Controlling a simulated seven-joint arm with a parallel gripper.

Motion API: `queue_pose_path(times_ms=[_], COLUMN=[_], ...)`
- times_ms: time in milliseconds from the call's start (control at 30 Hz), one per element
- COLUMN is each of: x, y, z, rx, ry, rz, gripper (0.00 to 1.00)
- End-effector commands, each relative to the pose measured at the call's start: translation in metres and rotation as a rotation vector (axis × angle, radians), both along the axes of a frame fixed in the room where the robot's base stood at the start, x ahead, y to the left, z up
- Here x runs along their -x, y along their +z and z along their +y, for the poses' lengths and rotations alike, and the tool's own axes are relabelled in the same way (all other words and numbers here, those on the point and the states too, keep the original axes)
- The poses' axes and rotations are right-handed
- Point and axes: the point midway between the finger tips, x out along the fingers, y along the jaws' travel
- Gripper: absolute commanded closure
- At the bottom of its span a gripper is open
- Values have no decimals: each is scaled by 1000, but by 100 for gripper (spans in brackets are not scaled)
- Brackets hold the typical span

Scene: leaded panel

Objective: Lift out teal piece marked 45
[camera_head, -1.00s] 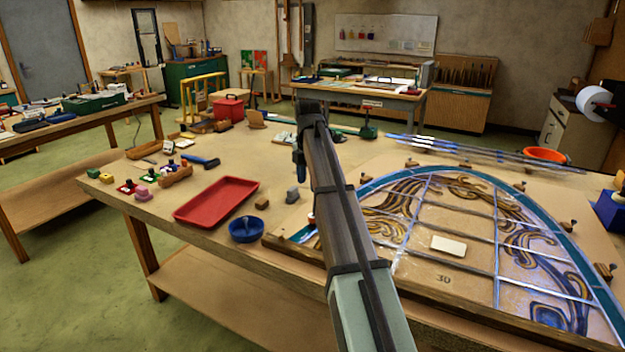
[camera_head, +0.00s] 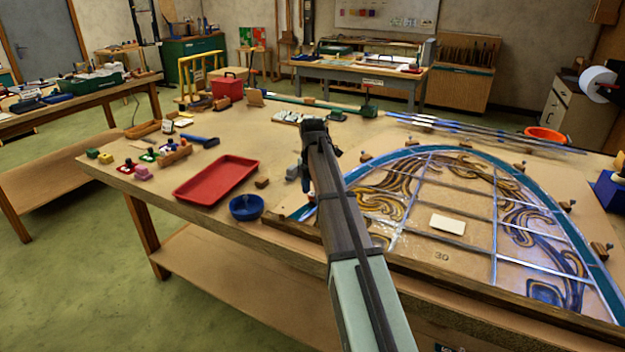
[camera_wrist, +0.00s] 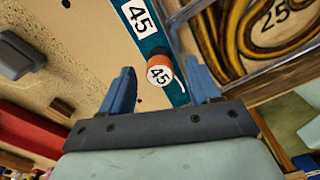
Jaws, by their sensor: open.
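The teal piece (camera_wrist: 151,44) shows in the wrist view as a strip along the panel's edge, with a white label reading 45. Whether the fingers reach down to knob height is unclear. In the head view the panel's near left corner shows a little teal (camera_head: 302,213); my arm hides much of that area.
The leaded panel (camera_head: 462,205) fills the right of the bench, with wooden blocks around its curved edge. A red tray (camera_head: 216,181) and a blue bowl (camera_head: 246,207) are to the left. A grey block (camera_wrist: 18,56) is near my gripper in the wrist view.

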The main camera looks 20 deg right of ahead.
Motion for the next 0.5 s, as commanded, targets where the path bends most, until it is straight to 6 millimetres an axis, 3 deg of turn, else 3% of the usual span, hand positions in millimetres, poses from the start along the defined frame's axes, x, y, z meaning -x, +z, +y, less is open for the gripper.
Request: queue_pose_path(times_ms=[200, 500], x=[0, 0], y=[-17, -21], z=[0, 0], rx=[0, 0], ry=[0, 0], rz=[1, 0], gripper=[38, 38])
